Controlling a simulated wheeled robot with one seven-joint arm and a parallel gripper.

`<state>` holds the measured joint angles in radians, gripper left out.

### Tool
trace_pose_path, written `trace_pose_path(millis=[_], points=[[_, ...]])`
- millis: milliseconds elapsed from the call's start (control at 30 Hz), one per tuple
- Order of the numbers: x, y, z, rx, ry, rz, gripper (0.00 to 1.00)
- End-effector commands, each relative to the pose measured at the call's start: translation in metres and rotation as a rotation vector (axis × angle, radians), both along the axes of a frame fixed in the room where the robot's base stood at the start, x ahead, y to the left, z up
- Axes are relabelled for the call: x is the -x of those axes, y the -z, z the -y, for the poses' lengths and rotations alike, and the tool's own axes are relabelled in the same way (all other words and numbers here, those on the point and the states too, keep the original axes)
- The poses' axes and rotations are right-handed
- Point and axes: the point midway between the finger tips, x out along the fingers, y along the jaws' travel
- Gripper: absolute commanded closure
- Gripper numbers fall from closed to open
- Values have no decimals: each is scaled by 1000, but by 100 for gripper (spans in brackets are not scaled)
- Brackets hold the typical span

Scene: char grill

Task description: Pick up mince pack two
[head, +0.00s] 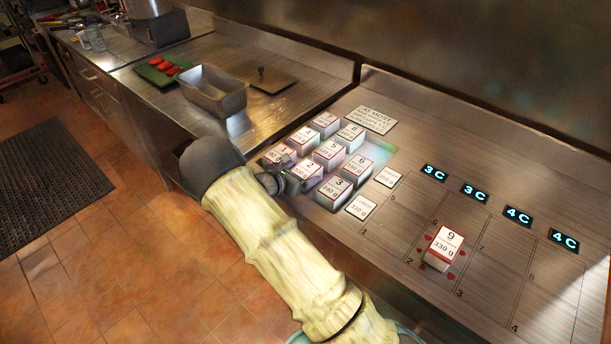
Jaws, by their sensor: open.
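Mince pack two (309,169) is a small white block with a red-edged label reading 2. It sits in the front row of the pack group on the steel counter, between pack 1 (280,154) and pack 3 (338,187). My gripper (283,177) is dark, open and small in the head view, at the end of my arm. It appears just left of pack two and in front of pack 1, partly covering pack 1's lower front. My arm hides part of the counter's front edge. I cannot tell whether the fingers touch a pack.
Packs 5 (332,151) and 6 (359,166) stand close behind. Pack 9 (443,246) stands alone at right on the marked grid, among red marks. A metal pan (214,91) and a green board (161,71) are at left. Lit 3C and 4C displays (475,193) line the back.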

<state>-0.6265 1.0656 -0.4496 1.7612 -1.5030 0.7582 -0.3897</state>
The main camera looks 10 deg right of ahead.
Motion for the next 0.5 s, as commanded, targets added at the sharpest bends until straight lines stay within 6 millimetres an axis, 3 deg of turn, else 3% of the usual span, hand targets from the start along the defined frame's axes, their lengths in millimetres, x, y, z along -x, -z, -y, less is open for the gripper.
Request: trace_pose_path(millis=[267, 500], points=[[0, 0, 0, 0, 0, 0, 15], [0, 0, 0, 0, 0, 0, 62]])
